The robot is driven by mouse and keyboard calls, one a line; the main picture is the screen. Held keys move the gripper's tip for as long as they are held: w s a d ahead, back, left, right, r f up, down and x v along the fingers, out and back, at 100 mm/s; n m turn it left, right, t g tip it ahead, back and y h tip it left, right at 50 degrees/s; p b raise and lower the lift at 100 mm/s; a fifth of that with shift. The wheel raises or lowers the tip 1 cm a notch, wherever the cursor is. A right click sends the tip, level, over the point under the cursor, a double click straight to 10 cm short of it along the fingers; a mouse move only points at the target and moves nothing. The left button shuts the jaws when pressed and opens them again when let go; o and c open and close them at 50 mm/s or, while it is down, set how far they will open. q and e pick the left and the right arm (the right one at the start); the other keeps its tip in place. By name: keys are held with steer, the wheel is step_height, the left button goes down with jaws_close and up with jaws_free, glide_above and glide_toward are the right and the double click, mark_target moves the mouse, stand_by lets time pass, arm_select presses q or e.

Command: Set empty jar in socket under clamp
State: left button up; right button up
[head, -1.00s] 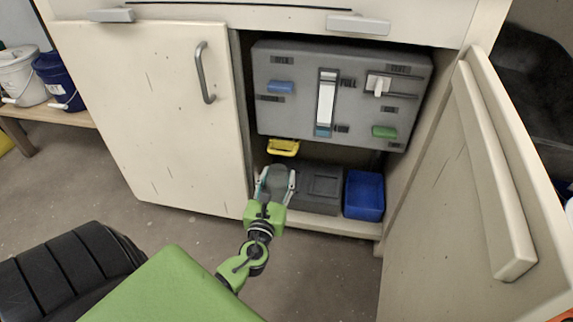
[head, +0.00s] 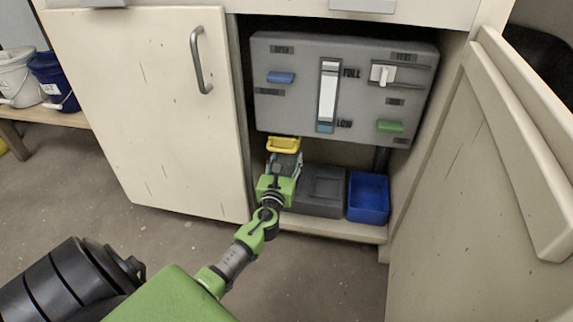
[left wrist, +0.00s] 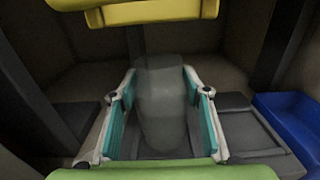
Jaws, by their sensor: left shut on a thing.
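A translucent grey jar (left wrist: 160,108) stands upright between the teal-padded fingers of my left gripper (left wrist: 160,115), which is shut on it. In the head view my left gripper (head: 283,168) reaches into the open cabinet, just below the yellow clamp (head: 284,144), and mostly hides the jar. In the left wrist view the yellow clamp (left wrist: 150,12) is above and beyond the jar, with a gap between them. The socket cannot be made out; the jar and gripper cover the area under the clamp. My right gripper is not in view.
A grey panel (head: 300,105) with a level gauge, a blue tab, a green tab and a white switch hangs above. To the right are a dark grey box (head: 321,187) and a blue bin (head: 368,198). The open cabinet door (head: 470,190) bounds the right side.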

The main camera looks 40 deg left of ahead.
arm_select(q)
steer(key=shift+f, duration=0.1)
steer(key=shift+f, duration=0.15)
steer(key=o, duration=1.1)
